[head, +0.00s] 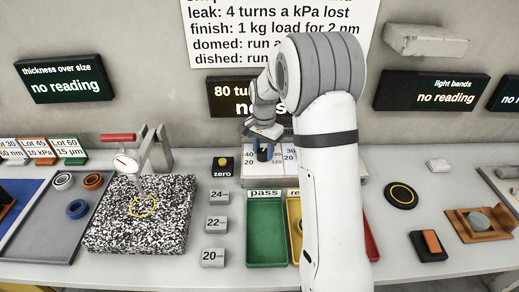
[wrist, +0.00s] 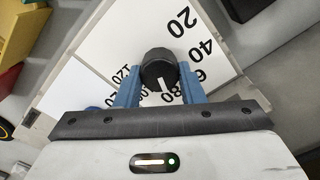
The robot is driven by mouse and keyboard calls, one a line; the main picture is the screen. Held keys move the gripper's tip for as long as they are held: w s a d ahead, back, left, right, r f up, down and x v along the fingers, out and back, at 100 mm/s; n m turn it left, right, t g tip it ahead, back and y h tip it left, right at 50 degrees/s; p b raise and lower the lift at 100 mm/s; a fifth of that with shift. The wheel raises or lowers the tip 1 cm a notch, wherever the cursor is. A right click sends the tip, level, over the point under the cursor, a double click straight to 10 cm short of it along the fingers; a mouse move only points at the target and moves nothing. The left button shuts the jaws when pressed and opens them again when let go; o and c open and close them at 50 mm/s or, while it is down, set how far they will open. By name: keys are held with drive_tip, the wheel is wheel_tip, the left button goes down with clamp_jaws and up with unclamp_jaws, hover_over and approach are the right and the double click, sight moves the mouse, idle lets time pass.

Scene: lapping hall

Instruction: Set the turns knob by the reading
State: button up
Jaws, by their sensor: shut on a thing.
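A black round knob (wrist: 155,66) with a white pointer line sits on a white dial plate (wrist: 190,38) in the wrist view. The line points down toward the gripper, near the 80 mark. The numbers 20, 40, 60, 80 and 120 show, some partly covered. My gripper (wrist: 159,82) has its blue fingers shut on the knob's two sides. In the head view my gripper (head: 264,150) is at the dial box (head: 283,178) at the back.
A wall sign (head: 285,32) reads "leak: 4 turns a kPa lost", with other lines partly covered. Displays for thickness (head: 64,80) and light bands (head: 432,91) read "no reading". A green pass tray (head: 266,235), yellow zero button (head: 223,162) and speckled plate (head: 140,225) stand nearby.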

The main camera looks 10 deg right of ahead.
sight(262, 151)
drive_tip(key=shift+a+f, duration=0.1)
drive_tip(key=shift+a, duration=0.1)
idle(0.3)
drive_tip(key=o, duration=0.7)
drive_tip(key=shift+a, duration=0.1)
drive_tip(key=o, duration=0.3)
drive_tip(key=shift+r, duration=0.2)
wheel_tip(262, 151, up, 7)
drive_tip(key=shift+r, duration=0.25)
